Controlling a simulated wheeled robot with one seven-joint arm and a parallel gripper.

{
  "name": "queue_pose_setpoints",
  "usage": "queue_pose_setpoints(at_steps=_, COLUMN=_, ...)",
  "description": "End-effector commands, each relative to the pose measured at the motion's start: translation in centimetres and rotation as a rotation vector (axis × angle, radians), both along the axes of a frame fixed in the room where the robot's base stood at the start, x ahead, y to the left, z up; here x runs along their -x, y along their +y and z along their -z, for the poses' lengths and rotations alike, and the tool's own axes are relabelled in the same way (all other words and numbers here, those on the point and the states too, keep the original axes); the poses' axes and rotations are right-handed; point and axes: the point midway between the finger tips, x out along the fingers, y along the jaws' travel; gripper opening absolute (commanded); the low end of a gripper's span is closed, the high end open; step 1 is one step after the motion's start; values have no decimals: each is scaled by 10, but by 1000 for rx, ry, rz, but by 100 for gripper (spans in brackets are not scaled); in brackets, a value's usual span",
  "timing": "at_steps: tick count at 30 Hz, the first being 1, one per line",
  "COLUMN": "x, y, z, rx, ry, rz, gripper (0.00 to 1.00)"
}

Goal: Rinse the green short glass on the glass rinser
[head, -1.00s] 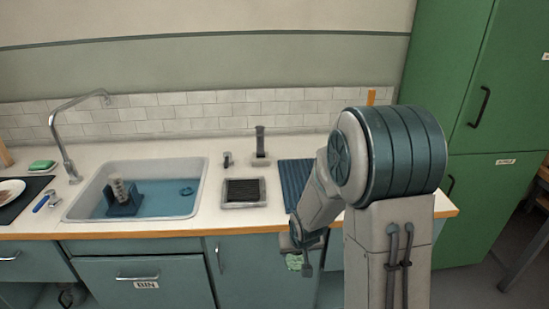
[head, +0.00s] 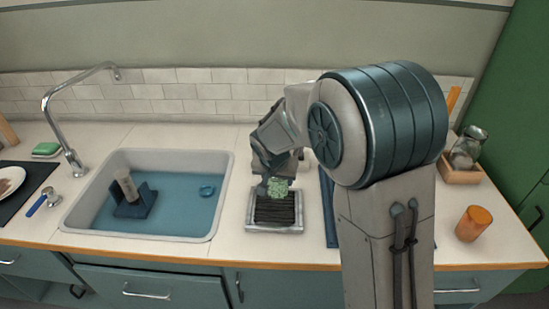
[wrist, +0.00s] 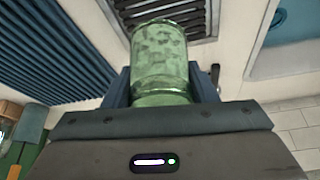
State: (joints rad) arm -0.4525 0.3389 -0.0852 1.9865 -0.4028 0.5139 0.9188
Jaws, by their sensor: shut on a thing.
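The green short glass (head: 278,187) is in my gripper (head: 272,182), above the back part of the glass rinser (head: 274,229). In the wrist view the glass (wrist: 160,55) stands between the two blue fingers of my gripper (wrist: 161,88), which are shut on it. The glass is translucent green with a mottled pattern. The rinser is a grey square tray with a dark slatted grate, and part of this grate (wrist: 203,20) shows beyond the glass in the wrist view. I cannot tell whether the glass touches the grate.
A blue ribbed mat (wrist: 45,60) lies on the rinser's other side, mostly behind my arm in the head view. An orange cup (head: 473,224) and a wooden tray (head: 461,177) with glassware stand at right.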

Motion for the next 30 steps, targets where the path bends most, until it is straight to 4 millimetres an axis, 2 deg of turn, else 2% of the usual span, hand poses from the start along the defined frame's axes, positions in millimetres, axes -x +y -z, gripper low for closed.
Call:
queue_pose_setpoints(at_steps=8, x=1, y=10, z=1, rx=1, ry=-4, rz=0, gripper=30)
queue_pose_setpoints(at_steps=24, x=1, y=9, z=48, rx=1, ry=-3, rz=0, gripper=30)
queue_pose_setpoints(at_steps=30, x=1, y=9, z=58, rx=0, ry=-4, rz=2, gripper=30)
